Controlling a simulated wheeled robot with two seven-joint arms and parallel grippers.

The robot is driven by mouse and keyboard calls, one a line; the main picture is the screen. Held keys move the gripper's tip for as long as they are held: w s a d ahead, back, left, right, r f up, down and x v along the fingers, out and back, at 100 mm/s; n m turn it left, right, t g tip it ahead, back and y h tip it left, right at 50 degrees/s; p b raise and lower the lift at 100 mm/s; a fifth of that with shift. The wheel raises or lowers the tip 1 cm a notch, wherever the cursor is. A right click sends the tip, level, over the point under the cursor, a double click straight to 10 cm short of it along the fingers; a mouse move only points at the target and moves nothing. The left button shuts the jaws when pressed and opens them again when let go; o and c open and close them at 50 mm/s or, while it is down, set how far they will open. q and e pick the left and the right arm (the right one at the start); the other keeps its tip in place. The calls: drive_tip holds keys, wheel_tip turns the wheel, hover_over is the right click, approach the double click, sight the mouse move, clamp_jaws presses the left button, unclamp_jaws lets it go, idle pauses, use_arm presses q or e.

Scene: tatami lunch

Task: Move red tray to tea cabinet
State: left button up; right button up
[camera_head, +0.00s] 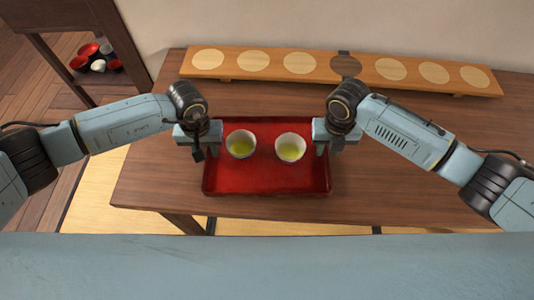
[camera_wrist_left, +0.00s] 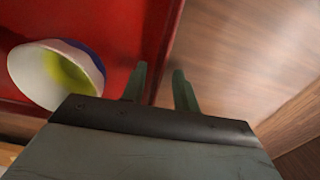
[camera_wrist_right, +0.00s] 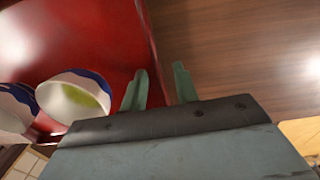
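The red tray (camera_head: 265,182) lies on the brown wooden table, with two cups of green tea on it, a left cup (camera_head: 241,144) and a right cup (camera_head: 290,147). My left gripper (camera_head: 205,146) is at the tray's left rim; in the left wrist view its fingers (camera_wrist_left: 159,88) stand apart on either side of the rim. My right gripper (camera_head: 324,144) is at the right rim; its fingers (camera_wrist_right: 159,88) also stand apart with the rim between them. Contact with the rim cannot be made out. A dark wooden cabinet (camera_head: 65,18), perhaps the tea cabinet, is at the upper left.
A long light wooden board (camera_head: 430,85) with round inlays lies along the table's back edge. Red, black and white bowls (camera_head: 90,55) sit inside the cabinet. The table (camera_head: 400,195) is clear to the right of the tray.

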use_arm(q)
clamp_jaws()
use_arm(e)
clamp_jaws()
drive_tip(key=shift+r, duration=0.1)
